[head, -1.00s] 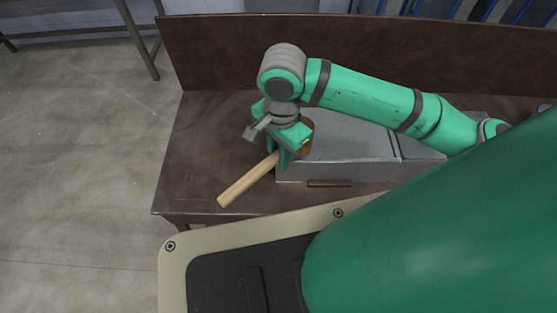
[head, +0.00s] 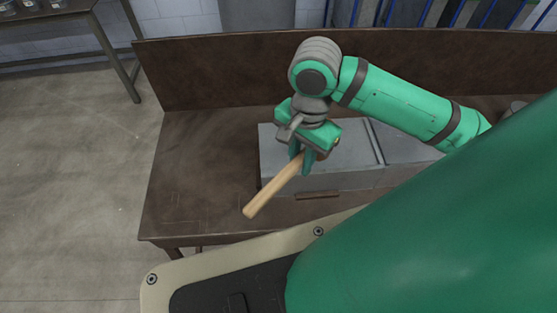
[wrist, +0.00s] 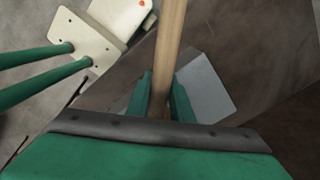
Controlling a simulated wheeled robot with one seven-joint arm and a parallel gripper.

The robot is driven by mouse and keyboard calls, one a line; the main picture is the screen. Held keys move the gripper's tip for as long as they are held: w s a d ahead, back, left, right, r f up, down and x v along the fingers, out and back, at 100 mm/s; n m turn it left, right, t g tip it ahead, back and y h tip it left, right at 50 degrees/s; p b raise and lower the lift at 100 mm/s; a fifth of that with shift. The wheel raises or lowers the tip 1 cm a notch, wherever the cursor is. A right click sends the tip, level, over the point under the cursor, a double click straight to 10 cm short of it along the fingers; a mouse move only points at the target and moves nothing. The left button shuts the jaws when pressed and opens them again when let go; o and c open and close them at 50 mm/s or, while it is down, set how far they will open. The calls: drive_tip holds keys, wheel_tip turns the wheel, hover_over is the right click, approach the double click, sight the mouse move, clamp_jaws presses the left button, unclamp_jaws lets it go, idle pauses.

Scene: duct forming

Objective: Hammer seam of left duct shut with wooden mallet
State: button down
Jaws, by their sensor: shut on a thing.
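My gripper (head: 303,165) is shut on the light wooden handle of the mallet (head: 268,190). The handle slopes down and left toward the bench's front. The mallet's head is hidden behind my gripper. The left duct (head: 272,152), a grey sheet-metal box, lies on the bench, and my gripper is over its front part. I cannot tell whether the mallet touches it. The seam is not clear to see. In the wrist view the handle (wrist: 170,45) runs up between my fingers, with a grey metal face (wrist: 205,92) beside it.
The brown bench (head: 195,190) is clear left of the duct and has a raised back board (head: 220,75). A second grey duct section (head: 405,165) adjoins on the right. A small dark bar (head: 318,195) lies in front of the left duct. Another table stands at the upper left.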

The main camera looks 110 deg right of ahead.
drive_tip(key=shift+s+a, duration=0.15)
drive_tip(key=shift+s, duration=1.2)
drive_tip(key=shift+w, duration=0.1)
